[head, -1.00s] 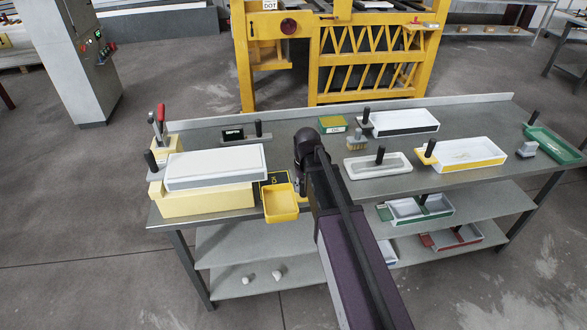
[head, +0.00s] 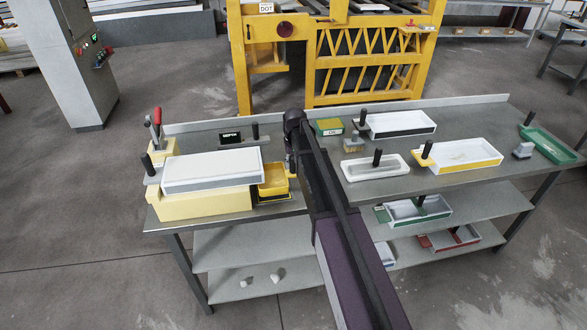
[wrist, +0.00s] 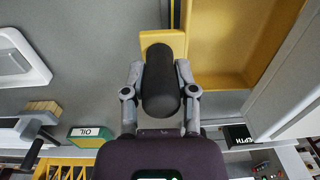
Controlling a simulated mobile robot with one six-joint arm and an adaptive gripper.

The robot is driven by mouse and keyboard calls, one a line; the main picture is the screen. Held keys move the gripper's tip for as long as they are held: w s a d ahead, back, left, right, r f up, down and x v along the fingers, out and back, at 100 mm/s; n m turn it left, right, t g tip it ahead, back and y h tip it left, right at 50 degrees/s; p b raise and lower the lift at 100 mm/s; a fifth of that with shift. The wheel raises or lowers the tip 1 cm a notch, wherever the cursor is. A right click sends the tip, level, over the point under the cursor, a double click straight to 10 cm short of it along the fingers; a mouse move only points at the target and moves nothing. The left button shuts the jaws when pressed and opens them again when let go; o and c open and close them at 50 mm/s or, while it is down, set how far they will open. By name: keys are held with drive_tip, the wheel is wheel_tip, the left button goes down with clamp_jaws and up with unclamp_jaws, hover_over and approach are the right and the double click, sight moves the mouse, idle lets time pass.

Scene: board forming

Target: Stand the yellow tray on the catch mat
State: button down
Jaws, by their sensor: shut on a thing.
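The yellow tray (head: 273,178) is at the right end of the big yellow block, over the near left part of the bench. Its open inside (wrist: 235,40) fills the upper right of the wrist view. My gripper (wrist: 159,78) is shut on the tray's black upright handle; in the head view my gripper (head: 291,163) is partly hidden behind my arm. The catch mat (head: 274,200) shows only as a dark strip with a yellow edge below the tray. The tray looks level and over the mat; whether it touches cannot be told.
The yellow block (head: 205,203) with a white-topped slab (head: 212,167) stands close on the left. A DEPTH sign (head: 231,138) and a green OIL box (head: 329,127) are behind. White trays (head: 374,167) stand on the right. Bench space right of my arm is partly clear.

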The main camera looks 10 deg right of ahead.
drive_tip(key=shift+w, duration=0.9)
drive_tip(key=f+b, duration=0.3)
drive_tip(key=shift+s+f+b, duration=0.2)
drive_tip(key=shift+f+b, duration=0.05)
drive_tip(key=shift+b, duration=0.05)
drive_tip(key=shift+f, duration=0.1)
drive_tip(key=shift+c, duration=2)
unclamp_jaws()
drive_tip(key=shift+r, duration=0.2)
wheel_tip(320, 180, up, 12)
drive_tip(key=p, duration=1.2)
drive_tip(key=shift+d, duration=0.15)
drive_tip(key=shift+s+f, duration=0.1)
